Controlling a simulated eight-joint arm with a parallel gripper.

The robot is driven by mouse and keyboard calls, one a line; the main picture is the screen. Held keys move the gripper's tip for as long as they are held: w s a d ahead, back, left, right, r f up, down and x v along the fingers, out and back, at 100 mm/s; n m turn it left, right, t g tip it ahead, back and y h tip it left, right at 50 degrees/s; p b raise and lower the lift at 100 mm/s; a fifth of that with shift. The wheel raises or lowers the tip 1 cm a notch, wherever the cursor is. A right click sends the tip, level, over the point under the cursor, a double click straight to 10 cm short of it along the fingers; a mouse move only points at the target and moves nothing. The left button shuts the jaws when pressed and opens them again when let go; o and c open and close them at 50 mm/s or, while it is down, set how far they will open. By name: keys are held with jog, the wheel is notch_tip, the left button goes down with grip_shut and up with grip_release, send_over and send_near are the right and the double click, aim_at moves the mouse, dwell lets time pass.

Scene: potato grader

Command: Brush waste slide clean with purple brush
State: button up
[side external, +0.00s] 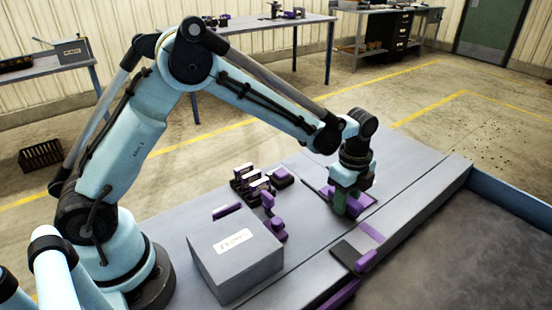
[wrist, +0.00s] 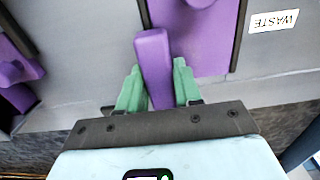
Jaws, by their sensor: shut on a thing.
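My gripper (wrist: 157,78) has green fingers on both sides of a purple block-like handle, which I take to be the purple brush (wrist: 153,52). The fingers are shut on it. Its bristles cannot be made out. In the wrist view a purple sloping plate with dark side edges, seemingly the waste slide (wrist: 212,45), lies just beyond and right of the handle. A white WASTE label (wrist: 273,21) is on the grey surface to its right. In the side view my gripper (side external: 347,198) is low over a purple plate on the bench, hiding much of it. I cannot tell whether the brush touches it.
A grey box (side external: 235,255) with a label stands on the bench, with several purple and dark parts (side external: 262,185) behind it. A purple strip and knob (side external: 366,262) are at the bench edge, beside a large blue-walled bin (side external: 510,200). The bench's far right is clear.

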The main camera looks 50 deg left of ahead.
aim_at(367, 197)
jog(key=shift+w, duration=4.25)
jog(key=shift+s, duration=0.1)
jog(key=shift+s, duration=4.25)
jog(key=shift+w, duration=4.35)
jog(key=shift+r, duration=0.1)
notch_tip(367, 197, up, 7)
